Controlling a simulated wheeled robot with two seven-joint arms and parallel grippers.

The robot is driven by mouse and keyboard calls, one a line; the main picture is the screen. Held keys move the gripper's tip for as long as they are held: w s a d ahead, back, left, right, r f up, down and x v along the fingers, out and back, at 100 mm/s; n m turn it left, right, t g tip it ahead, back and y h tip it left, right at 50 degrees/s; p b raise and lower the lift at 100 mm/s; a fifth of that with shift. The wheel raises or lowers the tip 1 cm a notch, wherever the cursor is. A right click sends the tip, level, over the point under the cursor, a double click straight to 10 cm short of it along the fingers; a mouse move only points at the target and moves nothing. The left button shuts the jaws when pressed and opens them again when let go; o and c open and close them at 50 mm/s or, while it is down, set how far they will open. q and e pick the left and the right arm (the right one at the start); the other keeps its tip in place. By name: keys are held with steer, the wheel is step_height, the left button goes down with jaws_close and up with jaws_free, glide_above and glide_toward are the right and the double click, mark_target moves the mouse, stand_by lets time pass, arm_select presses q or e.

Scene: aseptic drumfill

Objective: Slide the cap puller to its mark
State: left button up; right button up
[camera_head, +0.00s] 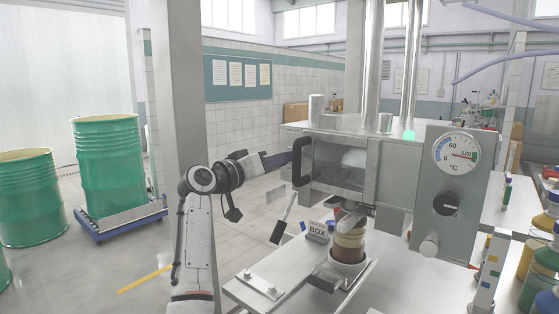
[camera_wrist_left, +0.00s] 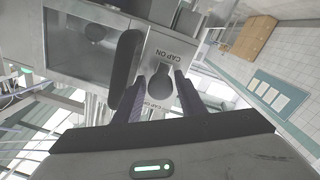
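My left gripper (camera_head: 276,160) is beside the left side of the steel filling chamber (camera_head: 337,170), close to its black handle (camera_head: 303,161). In the left wrist view, its two dark fingers (camera_wrist_left: 158,82) are apart. Between them is a dark keyhole-shaped piece (camera_wrist_left: 160,86), probably the cap puller, on a light plate (camera_wrist_left: 166,48) marked "CAP ON". Light plate shows on both sides of this piece, so the fingers appear not to grip it. The black handle (camera_wrist_left: 125,68) lies just left of the fingers. My right gripper is not in view.
A dial gauge (camera_head: 457,152) and black knob (camera_head: 446,204) are on the chamber's right panel. Below stand a brown container (camera_head: 349,246) and a "BOX" sign (camera_head: 318,231). A pale lever with a black end (camera_head: 278,233) hangs below the gripper. Green drums (camera_head: 108,165) stand left.

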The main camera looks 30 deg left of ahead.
arm_select(q)
steer(key=shift+o, duration=0.7)
steer(key=shift+s+a, duration=0.1)
steer(key=shift+s, duration=0.15)
steer(key=b+v, duration=0.1)
steer(key=v, duration=0.8)
steer(key=shift+s+b, duration=0.3)
steer(key=shift+s, duration=0.1)
